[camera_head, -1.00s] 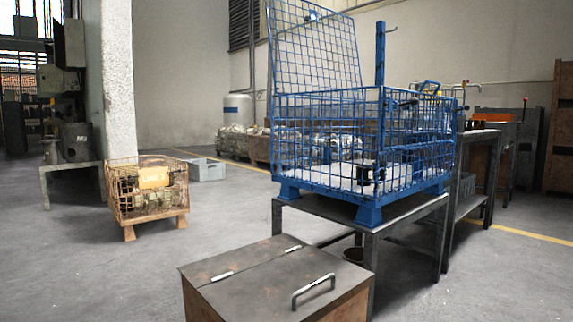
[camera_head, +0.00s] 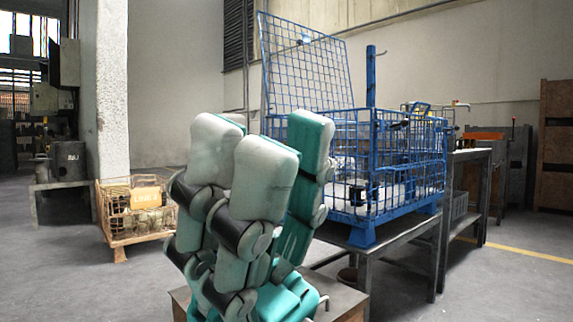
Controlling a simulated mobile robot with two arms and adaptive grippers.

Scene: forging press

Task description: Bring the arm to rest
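My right gripper (camera_head: 262,150) stands large in the middle of the camera_head view, with teal and pale grey fingers pointing up. Its fingers are upright and apart at the tips, and I see nothing held between them. It appears open. It is in front of the lidded metal box (camera_head: 345,302) and hides most of it. It also covers the left part of the blue wire cage (camera_head: 418,150) from view; I cannot tell the distance between them. My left gripper is not in view.
The blue cage stands on a dark metal table (camera_head: 385,245). A rusty wire crate (camera_head: 118,226) with an orange sign sits on the floor at left, near a pale pillar (camera_head: 112,95). A workbench (camera_head: 470,157) stands at right. Grey floor (camera_head: 60,280) is open at lower left.

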